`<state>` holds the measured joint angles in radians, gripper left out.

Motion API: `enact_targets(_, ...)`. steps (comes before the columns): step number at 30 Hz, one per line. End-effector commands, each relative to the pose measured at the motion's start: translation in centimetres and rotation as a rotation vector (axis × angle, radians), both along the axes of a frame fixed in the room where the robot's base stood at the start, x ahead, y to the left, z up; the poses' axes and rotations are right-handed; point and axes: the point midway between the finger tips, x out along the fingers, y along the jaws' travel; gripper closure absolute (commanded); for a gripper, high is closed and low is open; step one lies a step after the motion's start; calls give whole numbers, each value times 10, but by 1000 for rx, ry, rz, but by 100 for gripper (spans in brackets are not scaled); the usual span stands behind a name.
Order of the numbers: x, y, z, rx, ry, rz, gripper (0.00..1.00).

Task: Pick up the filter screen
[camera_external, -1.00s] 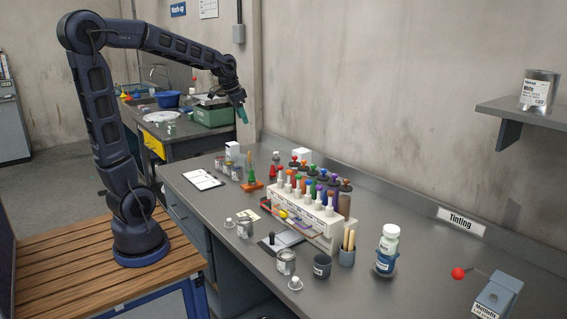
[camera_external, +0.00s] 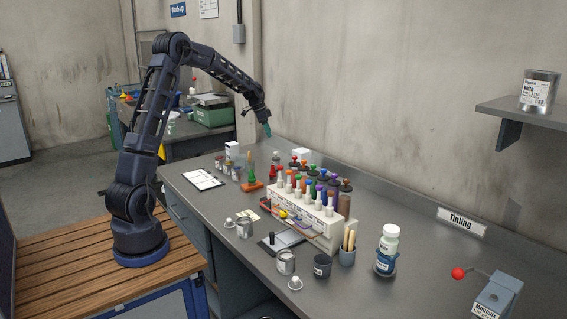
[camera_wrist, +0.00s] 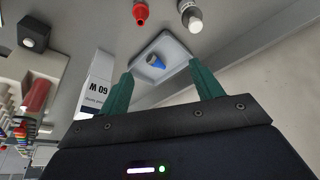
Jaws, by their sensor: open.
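My gripper (camera_external: 267,130) is above the far end of the grey tinting bench, near the wall, with its fingers pointing down. In the wrist view my gripper (camera_wrist: 160,71) has its two green fingers spread apart with nothing between them. Beyond the fingertips lies a shallow pale tray (camera_wrist: 177,47) holding a small blue and white cone-like piece (camera_wrist: 155,62). I cannot tell for certain whether this piece is the filter screen. No other thing in view can be clearly made out as a filter screen.
A white box (camera_wrist: 98,85) marked "M 09" stands close to the left finger. A red-topped item (camera_wrist: 140,12) and a grey bottle (camera_wrist: 192,16) are beyond the tray. A rack of colourant bottles (camera_external: 318,224) stands mid-bench. The wall (camera_external: 360,100) runs behind.

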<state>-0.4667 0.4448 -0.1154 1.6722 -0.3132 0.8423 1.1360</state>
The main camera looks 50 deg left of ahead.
Motion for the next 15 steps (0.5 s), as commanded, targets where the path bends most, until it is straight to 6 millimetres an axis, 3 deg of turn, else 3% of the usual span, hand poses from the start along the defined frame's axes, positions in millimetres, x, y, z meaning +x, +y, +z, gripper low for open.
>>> enact_targets(1, 9, 13, -15, -7, 0, -7, 35)
enact_targets(6, 33, 48, -55, -19, -16, -43, 35)
enact_targets(15, 50, 75, -88, -25, -33, -74, 35)
